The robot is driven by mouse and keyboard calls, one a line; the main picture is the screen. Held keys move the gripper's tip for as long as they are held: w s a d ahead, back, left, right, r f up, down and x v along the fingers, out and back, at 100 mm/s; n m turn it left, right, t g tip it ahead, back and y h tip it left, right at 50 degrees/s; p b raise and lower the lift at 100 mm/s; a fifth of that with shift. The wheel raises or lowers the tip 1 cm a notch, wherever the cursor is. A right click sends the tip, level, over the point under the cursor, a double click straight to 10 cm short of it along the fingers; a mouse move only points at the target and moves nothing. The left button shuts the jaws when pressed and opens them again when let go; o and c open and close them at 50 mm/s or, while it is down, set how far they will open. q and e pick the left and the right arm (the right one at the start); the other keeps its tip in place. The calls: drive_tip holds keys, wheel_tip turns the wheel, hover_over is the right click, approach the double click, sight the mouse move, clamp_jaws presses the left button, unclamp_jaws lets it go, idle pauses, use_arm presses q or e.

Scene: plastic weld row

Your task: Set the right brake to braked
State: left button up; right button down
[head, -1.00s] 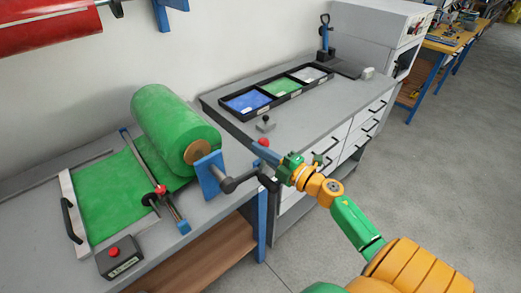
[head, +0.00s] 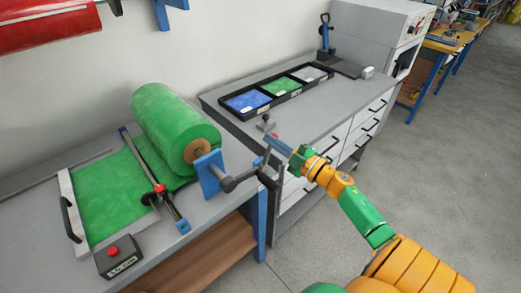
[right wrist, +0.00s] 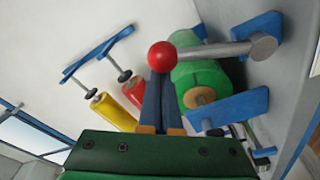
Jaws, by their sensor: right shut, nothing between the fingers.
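The right brake is a grey lever with a red ball knob (head: 274,134), beside the blue bracket (head: 208,174) at the right end of the green roll (head: 170,128). In the right wrist view its grey rod (right wrist: 222,51) runs from a thick grey hub to the red knob (right wrist: 161,57). My right gripper (head: 268,138) has its dark blue fingers shut and empty. Its fingertips (right wrist: 161,80) are right by the knob; I cannot tell whether they touch it. My left gripper is out of view.
The grey bench holds a red-button box (head: 118,258) and a cutting rail across the green sheet. A black tray (head: 240,113) with blue, green and grey compartments sits on the drawer cabinet behind. Open floor lies to the right.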

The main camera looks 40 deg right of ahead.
drive_tip(key=shift+w+d+f+m+t+h+b, duration=0.15)
drive_tip(key=shift+d+f+m+b, duration=0.3)
drive_tip(key=shift+d+m, duration=0.55)
drive_tip(key=shift+d+f+m+t+h+b, duration=0.1)
drive_tip(key=shift+d+f+m+h+b, duration=0.2)
drive_tip(key=shift+d+m+b, duration=0.65)
drive_tip(key=shift+w+d+f+m+t+h+b, duration=0.1)
drive_tip(key=shift+d+f+m, duration=0.5)
drive_tip(key=shift+m, duration=0.75)
drive_tip(key=shift+d+r, duration=0.15)
